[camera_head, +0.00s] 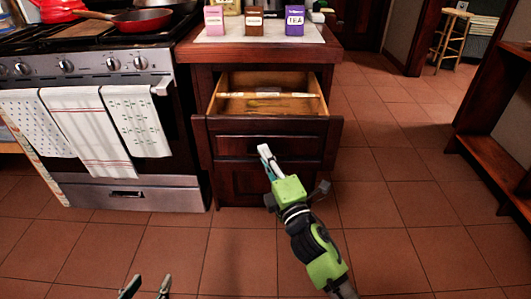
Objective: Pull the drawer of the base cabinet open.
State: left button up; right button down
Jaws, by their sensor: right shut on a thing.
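The base cabinet (230,185) of dark wood stands right of the stove. My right gripper (265,152) reaches in from the lower right and is shut at the middle of the drawer front, apparently on the handle. The fingers hide the handle, so the exact grip is unclear. My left gripper (147,287) shows only its fingertips at the bottom edge. They are apart with nothing between them, well away from the cabinet.
The stove (180,150) with hanging towels stands left of the cabinet. Pink, brown and purple canisters (295,20) stand on the countertop above the drawer. A dark wood shelf (490,160) is at the right. The tiled floor (390,200) between is clear.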

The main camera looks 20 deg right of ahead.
jog(key=c, duration=2.5)
grip_release()
jog(key=shift+s, duration=0.1)
jog(key=v, duration=1.2)
